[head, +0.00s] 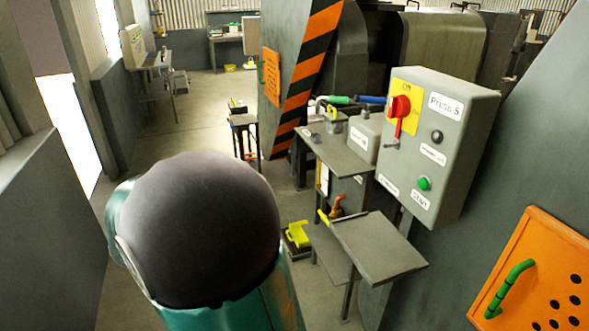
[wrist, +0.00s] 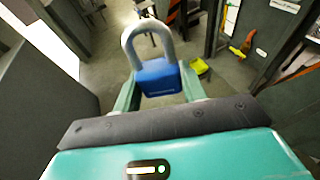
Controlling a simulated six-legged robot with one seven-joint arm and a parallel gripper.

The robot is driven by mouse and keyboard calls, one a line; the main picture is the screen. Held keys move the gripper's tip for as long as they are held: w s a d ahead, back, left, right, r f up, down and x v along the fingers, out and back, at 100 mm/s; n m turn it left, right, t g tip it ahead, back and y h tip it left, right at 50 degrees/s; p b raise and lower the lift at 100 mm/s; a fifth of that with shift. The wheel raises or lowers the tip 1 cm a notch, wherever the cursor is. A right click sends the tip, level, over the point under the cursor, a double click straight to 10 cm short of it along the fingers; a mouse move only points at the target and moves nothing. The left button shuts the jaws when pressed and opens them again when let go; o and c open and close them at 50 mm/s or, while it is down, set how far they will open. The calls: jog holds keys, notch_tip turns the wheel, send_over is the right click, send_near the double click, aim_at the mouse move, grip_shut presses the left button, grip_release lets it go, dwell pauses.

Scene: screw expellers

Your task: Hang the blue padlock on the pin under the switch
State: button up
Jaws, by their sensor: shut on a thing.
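The blue padlock (wrist: 158,80) with its grey shackle shows in the wrist view. My gripper (wrist: 160,88) is shut on the padlock's body, with a teal finger on each side. The shackle arches away from my gripper. In the head view, the red switch (head: 400,107) sits on a yellow plate on the grey control box at the right. A small metal pin (head: 393,145) sticks out of the box's face below the switch. My arm hides the gripper and padlock in the head view. The switch and pin are not seen in the wrist view.
A small grey table (head: 380,247) stands below the control box (head: 452,150). A striped post (head: 305,75) stands left of the box. An orange panel (head: 540,275) with a green handle is at the lower right. A grey wall (head: 50,230) is at left; open floor lies beyond my arm.

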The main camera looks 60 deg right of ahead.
jog(key=s+d+r+m+g+h, duration=0.1)
jog(key=s+d+r+m+g, duration=0.25)
jog(key=s+d, duration=0.35)
jog(key=s+d+r+m+g+h, duration=0.1)
jog(key=s+d+r+m+g, duration=0.15)
jog(key=s+d+g, duration=0.3)
jog(key=m+g+y, duration=0.4)
jog(key=m+g, duration=0.3)
jog(key=m, duration=0.1)
send_near(394, 164)
jog(key=shift+w+f, duration=0.3)
jog(key=shift+f, duration=0.2)
jog(key=shift+s+d, duration=1.15)
jog(key=shift+d, duration=0.15)
jog(key=shift+s+d, duration=1.15)
jog(key=shift+d, duration=0.15)
dwell(0.7)
jog(key=shift+f, duration=0.2)
jog(key=shift+s+f, duration=0.15)
jog(key=shift+f, duration=0.25)
